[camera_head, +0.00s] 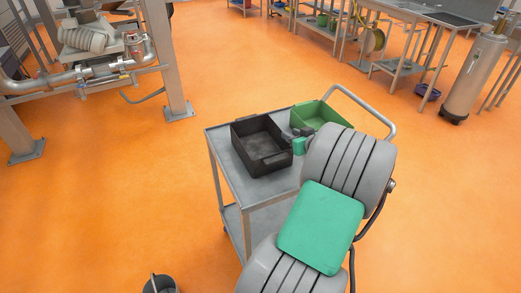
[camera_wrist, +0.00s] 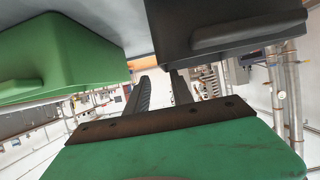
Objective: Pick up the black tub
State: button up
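The black tub (camera_head: 250,129) is an open rectangular box standing upright on the top of a grey cart. In the wrist view the black tub (camera_wrist: 185,22) fills the upper right, with a protruding lip on its near wall. My gripper (camera_head: 290,134) is at the tub's right side in the head view, partly hidden by my arm. In the wrist view my gripper (camera_wrist: 159,76) has two dark fingers with a gap between them. The fingertips are close to the tub's lower left edge; whether they touch it, I cannot tell.
A green tub (camera_head: 325,113) stands on the cart beside the black one; it also shows in the wrist view (camera_wrist: 65,50). The cart (camera_head: 232,172) has a raised handle (camera_head: 365,107) at the right.

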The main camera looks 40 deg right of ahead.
jog(key=x, duration=0.2)
jog(key=p+x, duration=0.1)
jog(key=x, duration=0.4)
jog(key=shift+w+a+r, duration=0.25)
jog(key=shift+w+d+f, duration=0.15)
jog(key=shift+w, duration=0.1)
jog(key=shift+c, duration=0.6)
grip_shut()
dwell(0.3)
